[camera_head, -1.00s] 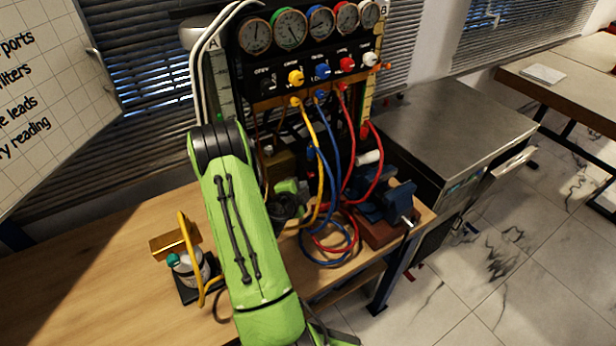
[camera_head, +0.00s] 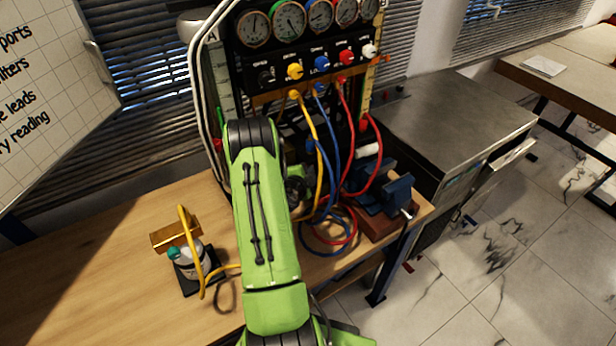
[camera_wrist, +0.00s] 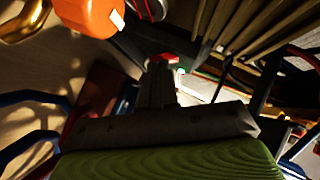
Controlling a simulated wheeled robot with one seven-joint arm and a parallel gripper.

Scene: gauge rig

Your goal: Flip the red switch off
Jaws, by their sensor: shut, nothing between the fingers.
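A small red piece (camera_wrist: 165,58), which looks like the red switch, shows in the wrist view just beyond my fingertips. I cannot tell whether they touch or which way it is set. A green spot (camera_wrist: 181,70) glows beside it. My gripper (camera_wrist: 162,78) is shut and empty, its dark fingers pointing toward the red piece. In the head view my green arm hides the gripper. A small red part (camera_head: 218,145) shows there at the lower left of the gauge panel (camera_head: 268,50); I cannot tell whether it is the same piece.
Yellow, blue and red hoses (camera_head: 328,150) hang from the panel to the right of my arm. A blue vise (camera_head: 388,193) stands at the bench's right end. A jar on a dark base (camera_head: 190,265) sits left of my arm. The bench (camera_head: 90,270) is clear further left.

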